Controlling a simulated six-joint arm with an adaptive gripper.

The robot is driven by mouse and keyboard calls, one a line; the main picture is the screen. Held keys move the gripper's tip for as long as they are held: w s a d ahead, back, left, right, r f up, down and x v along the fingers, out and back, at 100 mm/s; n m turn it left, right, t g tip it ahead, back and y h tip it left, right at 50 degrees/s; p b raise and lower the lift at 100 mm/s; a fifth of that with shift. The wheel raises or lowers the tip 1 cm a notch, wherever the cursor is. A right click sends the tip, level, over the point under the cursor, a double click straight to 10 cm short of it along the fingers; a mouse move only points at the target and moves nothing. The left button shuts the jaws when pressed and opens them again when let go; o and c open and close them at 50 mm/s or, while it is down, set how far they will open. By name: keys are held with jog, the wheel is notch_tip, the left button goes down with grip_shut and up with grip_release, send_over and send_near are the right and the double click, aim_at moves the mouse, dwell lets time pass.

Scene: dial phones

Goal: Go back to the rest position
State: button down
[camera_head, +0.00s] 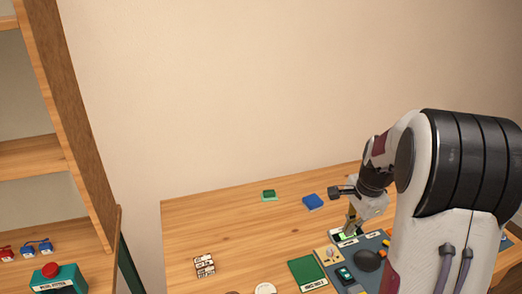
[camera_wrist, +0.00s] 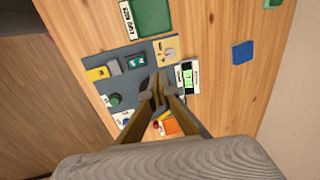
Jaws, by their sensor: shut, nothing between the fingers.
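My gripper (camera_head: 351,218) is low over the right part of the wooden table, close to a white device with a green screen (camera_head: 347,236). In the wrist view my gripper (camera_wrist: 158,84) has its fingertips together with nothing between them. The fingertips are over the edge of a grey mat (camera_wrist: 92,63), beside the green-screen device (camera_wrist: 187,77). I cannot tell whether they touch anything. My arm hides much of the table's right side in the head view.
A green board (camera_head: 307,271), a blue block (camera_head: 313,201), a small green block (camera_head: 269,195) and a white labelled block (camera_head: 204,265) lie on the table (camera_head: 215,225). A shelf (camera_head: 75,130) stands at left. The table's middle left is mostly clear.

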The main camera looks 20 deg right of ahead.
jog(key=s+a+r+n+t, duration=0.1)
jog(key=s+a+r+n, duration=0.5)
jog(key=s+a+n, duration=0.3)
jog(key=s+a+r+n+t, duration=0.2)
jog(key=s+a+r+n, duration=0.4)
jog(key=a, duration=1)
jog(key=shift+s+a+r+n, duration=0.3)
jog(key=shift+s+n, duration=1.2)
jog(key=shift+s, duration=1.8)
